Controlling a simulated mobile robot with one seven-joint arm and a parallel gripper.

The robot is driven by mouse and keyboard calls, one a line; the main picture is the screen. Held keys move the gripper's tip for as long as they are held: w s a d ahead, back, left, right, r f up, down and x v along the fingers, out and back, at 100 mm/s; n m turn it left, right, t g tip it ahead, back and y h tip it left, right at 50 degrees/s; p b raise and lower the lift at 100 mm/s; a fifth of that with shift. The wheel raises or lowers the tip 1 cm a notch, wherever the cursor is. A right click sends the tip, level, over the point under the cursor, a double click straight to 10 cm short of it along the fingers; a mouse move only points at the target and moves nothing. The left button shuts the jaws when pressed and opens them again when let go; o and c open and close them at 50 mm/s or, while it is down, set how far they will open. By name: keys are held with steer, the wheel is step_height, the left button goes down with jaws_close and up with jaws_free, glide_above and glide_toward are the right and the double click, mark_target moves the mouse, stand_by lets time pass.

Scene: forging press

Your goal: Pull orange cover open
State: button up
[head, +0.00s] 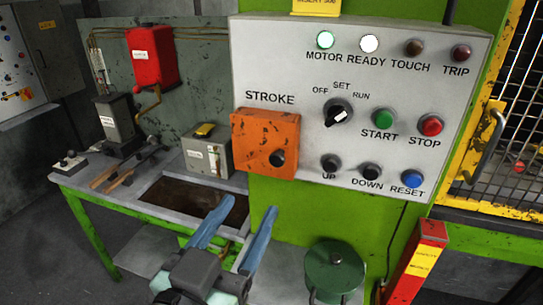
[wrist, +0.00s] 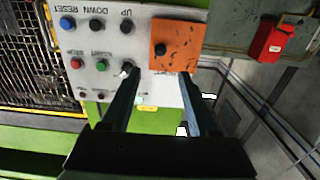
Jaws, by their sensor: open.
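The orange cover (head: 250,135) is a scuffed square plate below the word STROKE, at the left of the grey control panel (head: 300,70). It lies flat against the panel and looks closed. A black knob (head: 277,158) sits at its lower right. In the wrist view, which is upside down, the orange cover (wrist: 183,36) and its black knob (wrist: 160,49) show beyond the fingers. My gripper (head: 246,210) is open and empty, with its two blue fingers below the cover in the head view. In the wrist view my gripper (wrist: 159,73) is apart from the knob.
The panel carries a selector switch (head: 338,114), several buttons and lamps. A green workbench (head: 120,215) with a grey box (head: 207,155) stands at left. A green canister (head: 334,270) and a red-yellow post (head: 415,262) stand at lower right. A yellow mesh guard (head: 510,130) is at right.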

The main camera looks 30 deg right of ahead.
mark_target(276, 161)
steer(key=p+x, duration=0.4)
steer(key=x, duration=0.7)
steer(key=shift+r, duration=0.15)
steer(key=shift+w+d, duration=0.35)
steer(key=shift+d, duration=0.05)
jaws_close()
stand_by(0.6)
